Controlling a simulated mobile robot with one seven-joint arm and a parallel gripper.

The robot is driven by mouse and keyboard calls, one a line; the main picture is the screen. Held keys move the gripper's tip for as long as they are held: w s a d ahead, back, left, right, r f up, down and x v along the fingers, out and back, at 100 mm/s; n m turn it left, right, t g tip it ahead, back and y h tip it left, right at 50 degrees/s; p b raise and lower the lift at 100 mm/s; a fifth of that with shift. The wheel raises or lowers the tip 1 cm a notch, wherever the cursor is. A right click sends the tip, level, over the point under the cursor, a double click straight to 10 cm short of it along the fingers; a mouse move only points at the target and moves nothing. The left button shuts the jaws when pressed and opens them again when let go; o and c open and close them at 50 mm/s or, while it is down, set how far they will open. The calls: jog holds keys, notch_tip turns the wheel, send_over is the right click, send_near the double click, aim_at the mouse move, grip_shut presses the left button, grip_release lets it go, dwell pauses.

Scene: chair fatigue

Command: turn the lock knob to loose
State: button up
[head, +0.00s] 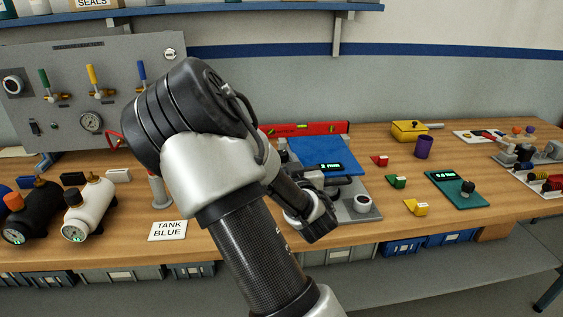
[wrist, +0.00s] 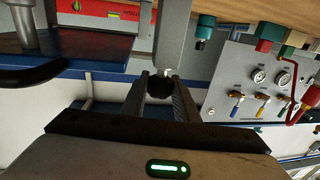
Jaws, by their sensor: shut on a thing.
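The fixture with the blue plate (head: 322,153) stands at the middle of the bench, with a small green-lit readout (head: 330,166) in front of the plate. In the wrist view, my gripper (wrist: 160,85) is shut on a small dark round knob (wrist: 159,89), which sits between the fingertips. A grey post (wrist: 172,35) of the fixture rises just beyond the knob. The knob's markings and turn cannot be read. In the head view my own arm covers the fingers and the knob.
A red spirit level (head: 305,129) lies behind the fixture. Red, green and yellow blocks (head: 397,181) and a teal panel (head: 458,190) are to the right. White tank (head: 90,208) and valve panel (head: 95,95) are left.

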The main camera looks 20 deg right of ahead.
jog(key=shift+n+y+b, duration=1.5)
jog(key=shift+n+y, duration=0.1)
jog(key=shift+y, duration=1.3)
jog(key=o, duration=1.1)
jog(key=shift+w+f, duration=0.1)
jog(key=shift+c, duration=0.2)
jog(key=s+d+b, duration=0.3)
jog(key=s+b, duration=0.2)
jog(key=s, duration=1.2)
jog(key=shift+b, duration=0.3)
